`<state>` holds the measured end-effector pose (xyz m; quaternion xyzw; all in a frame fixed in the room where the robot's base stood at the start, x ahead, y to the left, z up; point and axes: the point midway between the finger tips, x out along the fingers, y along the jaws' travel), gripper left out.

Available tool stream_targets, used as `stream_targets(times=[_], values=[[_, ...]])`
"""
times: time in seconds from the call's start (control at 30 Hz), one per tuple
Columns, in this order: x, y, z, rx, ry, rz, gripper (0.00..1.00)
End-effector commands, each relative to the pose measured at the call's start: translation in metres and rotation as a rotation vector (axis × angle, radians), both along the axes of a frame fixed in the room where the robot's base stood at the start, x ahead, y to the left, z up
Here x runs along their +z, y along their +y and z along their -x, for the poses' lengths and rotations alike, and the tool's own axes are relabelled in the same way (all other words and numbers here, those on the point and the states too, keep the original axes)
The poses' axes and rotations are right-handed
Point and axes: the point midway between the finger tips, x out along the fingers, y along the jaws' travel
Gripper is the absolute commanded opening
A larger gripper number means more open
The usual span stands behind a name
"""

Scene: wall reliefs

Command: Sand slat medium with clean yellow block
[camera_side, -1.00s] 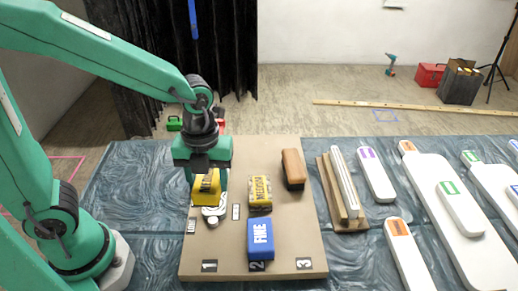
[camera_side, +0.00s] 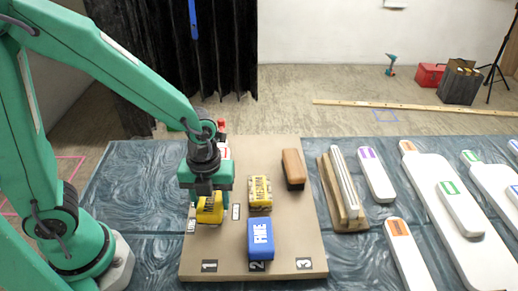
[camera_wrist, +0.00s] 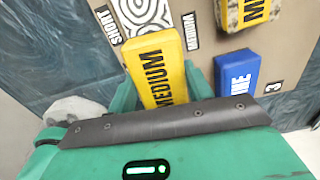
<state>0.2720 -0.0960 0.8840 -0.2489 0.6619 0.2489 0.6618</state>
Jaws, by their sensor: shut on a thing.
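My gripper (camera_side: 208,204) is shut on a clean yellow block (camera_side: 210,213) marked MEDIUM and holds it over the left side of the tan board (camera_side: 292,235). In the wrist view the yellow block (camera_wrist: 158,62) sits between my green fingers (camera_wrist: 161,88). A speckled, dirty yellow block (camera_side: 260,193) lies on the board to the right. The board carries SHORT (camera_wrist: 109,24) and MEDIUM (camera_wrist: 190,32) labels, with a white patterned piece (camera_wrist: 146,17) between them, partly hidden by the block. I cannot tell whether the held block touches anything beneath.
A blue FINE block (camera_side: 260,239) and a brown block (camera_side: 293,169) are on the board. A wooden stand with white slats (camera_side: 344,187) is right of it. White pieces with purple (camera_side: 376,175), orange (camera_side: 406,255) and green (camera_side: 460,209) tags lie farther right.

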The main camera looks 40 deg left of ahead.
Motion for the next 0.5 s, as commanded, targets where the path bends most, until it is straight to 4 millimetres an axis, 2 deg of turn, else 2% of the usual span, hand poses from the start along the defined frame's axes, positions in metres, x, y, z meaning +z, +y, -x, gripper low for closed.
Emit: stream_targets(times=[0.1, 0.13, 0.17, 0.27, 0.5], values=[[-0.019, 0.001, 0.001, 0.000, 0.008, -0.003, 0.32], [-0.019, 0.001, -0.001, 0.002, 0.001, 0.000, 0.33], [-0.016, 0.004, -0.004, 0.004, -0.001, 0.001, 0.29], [-0.021, 0.011, -0.011, 0.004, 0.002, -0.001, 0.29], [-0.019, 0.026, -0.026, 0.004, 0.000, 0.000, 0.29]])
